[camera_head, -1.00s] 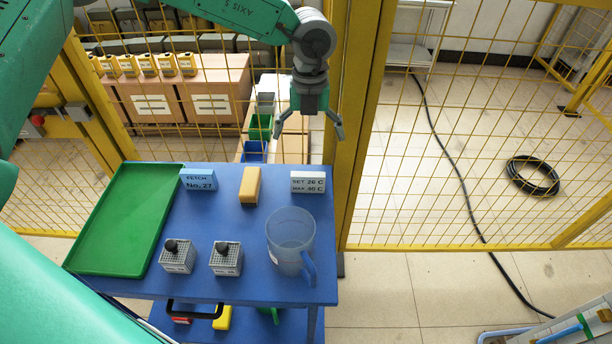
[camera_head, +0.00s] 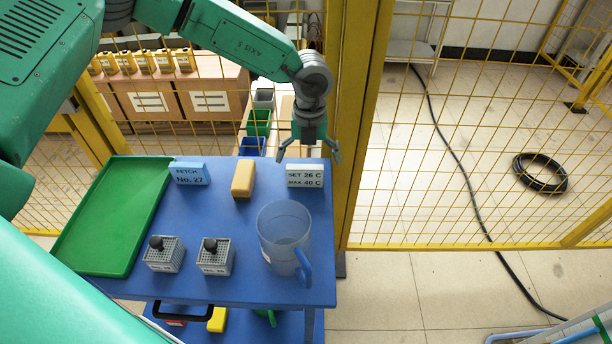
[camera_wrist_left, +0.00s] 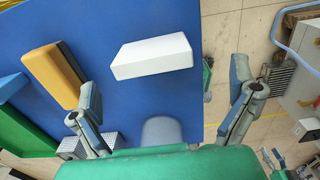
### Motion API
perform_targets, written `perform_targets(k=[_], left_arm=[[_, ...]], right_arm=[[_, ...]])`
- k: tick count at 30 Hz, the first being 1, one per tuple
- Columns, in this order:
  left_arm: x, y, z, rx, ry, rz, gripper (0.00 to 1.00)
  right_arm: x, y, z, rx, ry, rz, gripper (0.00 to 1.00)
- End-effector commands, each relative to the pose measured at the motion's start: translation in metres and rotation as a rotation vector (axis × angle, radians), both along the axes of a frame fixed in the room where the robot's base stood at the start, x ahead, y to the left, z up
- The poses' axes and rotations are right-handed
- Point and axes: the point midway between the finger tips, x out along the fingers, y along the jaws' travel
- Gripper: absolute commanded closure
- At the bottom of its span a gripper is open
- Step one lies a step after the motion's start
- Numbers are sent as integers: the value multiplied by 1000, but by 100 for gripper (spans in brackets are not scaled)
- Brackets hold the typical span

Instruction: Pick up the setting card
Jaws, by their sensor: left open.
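The setting card (camera_head: 305,176) is a small white block with "SET 26 C, MAX 40 C" on its front. It stands near the back right corner of the blue table (camera_head: 200,270). My left gripper (camera_head: 308,158) is open and hangs just above and behind the card, its fingers spread to either side in the head view. In the left wrist view the card (camera_wrist_left: 152,57) shows its plain white side, lying ahead of and between the open fingers (camera_wrist_left: 168,105), nearer the left one. I see nothing between the fingers.
A yellow-tan block (camera_head: 243,179) and a blue "FETCH No. 27" card (camera_head: 189,174) stand left of the card. A clear jug (camera_head: 284,240) stands in front of it. A green tray (camera_head: 112,215) lies at left. A yellow fence post (camera_head: 360,120) rises close at right.

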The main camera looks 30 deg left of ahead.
Motion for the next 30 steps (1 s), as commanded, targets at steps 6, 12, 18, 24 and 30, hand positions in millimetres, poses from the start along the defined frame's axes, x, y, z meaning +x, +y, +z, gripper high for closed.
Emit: perform_targets(k=[6,12,18,24,30], left_arm=[[-1,6,-13,-5,1,2,0],[-2,10,-43,-6,4,2,0],[-2,7,-59,-3,0,0,0],[-2,5,-58,-1,0,0,14],[-2,8,-59,-4,0,1,46]], right_arm=[[0,0,0,0,0,0,60],[0,0,1,0,0,0,60],[0,0,0,0,0,0,60],[0,0,0,0,0,0,60],[0,0,0,0,0,0,60]])
